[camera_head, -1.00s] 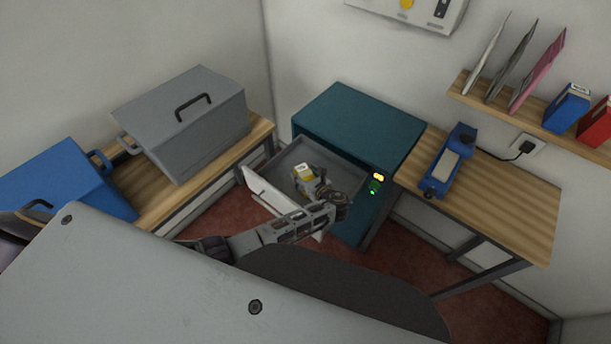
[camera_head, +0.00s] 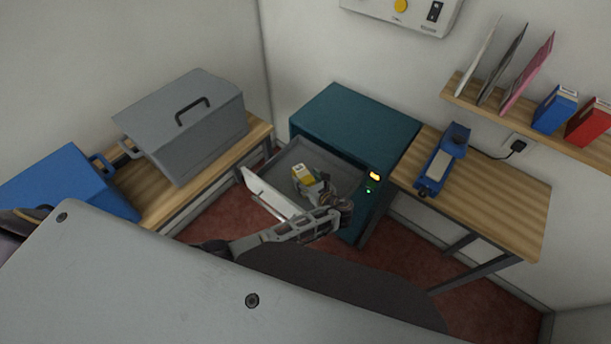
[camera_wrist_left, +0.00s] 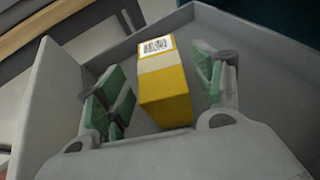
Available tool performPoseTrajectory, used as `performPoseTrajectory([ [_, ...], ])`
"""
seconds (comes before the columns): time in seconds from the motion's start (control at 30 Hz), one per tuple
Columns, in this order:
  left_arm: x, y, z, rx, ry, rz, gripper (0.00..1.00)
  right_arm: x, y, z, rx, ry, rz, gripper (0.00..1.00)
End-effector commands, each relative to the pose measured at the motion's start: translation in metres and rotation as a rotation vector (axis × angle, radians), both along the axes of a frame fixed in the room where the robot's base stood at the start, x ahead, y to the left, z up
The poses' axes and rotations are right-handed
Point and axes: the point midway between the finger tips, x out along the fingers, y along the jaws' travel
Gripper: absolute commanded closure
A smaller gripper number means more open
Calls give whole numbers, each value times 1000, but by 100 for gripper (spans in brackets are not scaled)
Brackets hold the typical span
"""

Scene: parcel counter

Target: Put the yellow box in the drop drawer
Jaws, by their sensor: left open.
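The yellow box (camera_head: 302,174), with a white label and a barcode, is inside the open grey drop drawer (camera_head: 337,160) of the teal cabinet. In the left wrist view the yellow box (camera_wrist_left: 165,95) is between the two green-padded fingers of my left gripper (camera_wrist_left: 160,90), with gaps on both sides. My left gripper (camera_head: 318,188) is open, over the drawer and close to the box. The drawer's walls (camera_wrist_left: 100,65) show around the box in the wrist view. I cannot tell whether the box's hidden underside rests on the drawer floor. My right gripper is not in view.
The teal cabinet (camera_head: 358,120) has the drawer's white front (camera_head: 270,195) pulled out. A grey lidded bin (camera_head: 190,130) and a blue bin (camera_head: 65,185) stand on the left bench. A blue device (camera_head: 442,160) sits on the right table (camera_head: 490,195). A shelf hangs above.

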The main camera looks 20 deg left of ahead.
Motion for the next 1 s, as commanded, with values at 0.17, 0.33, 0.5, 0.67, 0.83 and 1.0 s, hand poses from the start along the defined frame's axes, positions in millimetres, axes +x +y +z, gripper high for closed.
performPoseTrajectory([
  [0.17, -9, -10, 8, -1, 0, 0, 32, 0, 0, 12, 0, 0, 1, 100],
  [0.33, -18, -20, 13, -1, 1, 0, 32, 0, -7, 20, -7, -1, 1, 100],
  [0.5, -26, -29, 18, 0, 1, 0, 32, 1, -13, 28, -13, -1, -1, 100],
  [0.67, -35, -38, 24, -1, 0, 1, 32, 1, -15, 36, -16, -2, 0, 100],
  [0.83, -43, -47, 28, 0, 0, 0, 32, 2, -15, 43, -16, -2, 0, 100],
  [1.0, -48, -53, 31, 0, 0, 0, 32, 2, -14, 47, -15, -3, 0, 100],
])
